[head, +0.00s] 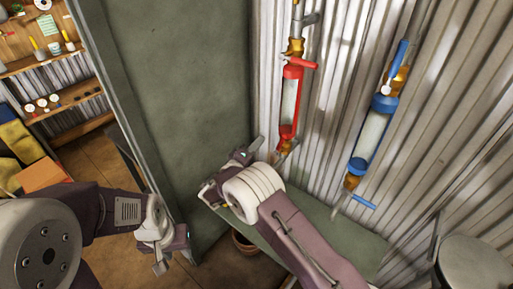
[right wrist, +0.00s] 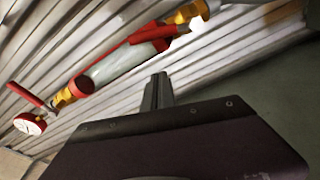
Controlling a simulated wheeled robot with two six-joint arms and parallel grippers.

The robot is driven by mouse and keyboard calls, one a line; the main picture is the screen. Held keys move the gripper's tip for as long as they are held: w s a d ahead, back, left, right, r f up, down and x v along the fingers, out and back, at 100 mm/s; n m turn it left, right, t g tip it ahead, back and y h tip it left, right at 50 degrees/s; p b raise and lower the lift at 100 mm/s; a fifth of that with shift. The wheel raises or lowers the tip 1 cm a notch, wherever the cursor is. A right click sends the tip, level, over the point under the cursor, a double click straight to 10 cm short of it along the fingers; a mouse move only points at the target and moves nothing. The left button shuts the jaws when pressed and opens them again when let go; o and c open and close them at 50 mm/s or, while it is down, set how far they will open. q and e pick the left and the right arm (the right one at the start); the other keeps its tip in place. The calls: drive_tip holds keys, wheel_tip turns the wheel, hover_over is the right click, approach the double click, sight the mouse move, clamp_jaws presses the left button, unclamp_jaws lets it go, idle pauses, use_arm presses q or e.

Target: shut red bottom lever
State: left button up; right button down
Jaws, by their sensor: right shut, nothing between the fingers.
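The red riser (head: 290,95) is a clear tube with red collars and brass fittings on the corrugated wall. Its red bottom lever (right wrist: 150,35) lies along the tube beside the lower brass valve (right wrist: 187,13) in the right wrist view. The red top lever (head: 302,62) sticks out across the pipe; it also shows near the gauge in the right wrist view (right wrist: 34,97). My right gripper (head: 255,146) is shut and empty, just left of the riser's lower end, apart from the lever in its wrist view (right wrist: 158,90). My left gripper (head: 160,264) hangs low at the left, away from the riser; its opening is unclear.
A blue riser (head: 373,135) with blue levers hangs to the right. A green panel (head: 205,80) stands left of my right gripper. A green bench top (head: 335,232) lies below the risers, a round stool (head: 475,265) at the lower right. Shelves (head: 65,95) stand far left.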

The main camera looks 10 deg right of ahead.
sight(281, 143)
drive_tip(key=d, duration=0.3)
drive_tip(key=w+d+f+p, duration=0.1)
drive_tip(key=d, duration=0.1)
drive_tip(key=shift+w+d, duration=0.1)
drive_tip(key=shift+d, duration=0.15)
